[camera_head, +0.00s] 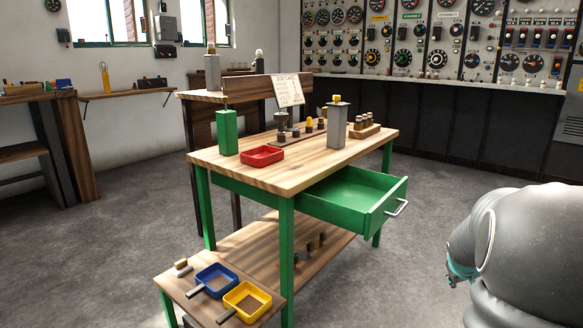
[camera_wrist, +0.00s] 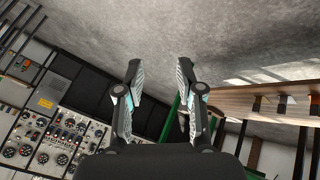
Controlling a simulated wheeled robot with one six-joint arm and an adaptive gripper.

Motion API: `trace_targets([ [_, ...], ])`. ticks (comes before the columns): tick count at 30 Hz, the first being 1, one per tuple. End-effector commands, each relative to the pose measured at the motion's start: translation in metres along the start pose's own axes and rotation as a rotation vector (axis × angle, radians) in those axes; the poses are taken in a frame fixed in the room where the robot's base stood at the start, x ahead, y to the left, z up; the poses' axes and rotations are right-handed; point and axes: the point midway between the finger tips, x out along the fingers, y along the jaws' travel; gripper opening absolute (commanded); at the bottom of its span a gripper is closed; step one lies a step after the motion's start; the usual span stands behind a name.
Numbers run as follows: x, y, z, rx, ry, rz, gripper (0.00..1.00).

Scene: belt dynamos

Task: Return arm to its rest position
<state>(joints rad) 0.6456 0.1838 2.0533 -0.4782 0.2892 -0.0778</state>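My gripper (camera_wrist: 158,80) shows in the wrist view with its two fingers spread apart and nothing between them. Beyond the fingers are grey floor and wall, with the instrument panel (camera_wrist: 50,140) at the lower left and a wooden surface (camera_wrist: 255,100) at the right; the picture is turned on its side.
A green-legged workbench (camera_head: 240,178) stands mid-room with its empty green drawer (camera_head: 350,190) pulled out to the right. A red tray (camera_head: 262,155) and a green block (camera_head: 227,132) sit on top. Blue (camera_head: 215,280) and yellow (camera_head: 247,301) trays are on the low shelf. Floor is clear between drawer and arm.

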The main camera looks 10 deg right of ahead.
Motion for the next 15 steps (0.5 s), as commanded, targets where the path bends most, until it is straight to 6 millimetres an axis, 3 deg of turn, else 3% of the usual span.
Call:
trace_targets([
  [1,-0.028,-0.016,0.007,0.030,-0.039,-0.025,0.37],
  [3,-0.059,-0.040,0.023,0.073,-0.100,-0.063,0.37],
  [15,-0.226,-0.158,0.103,0.159,-0.287,-0.290,0.37],
])
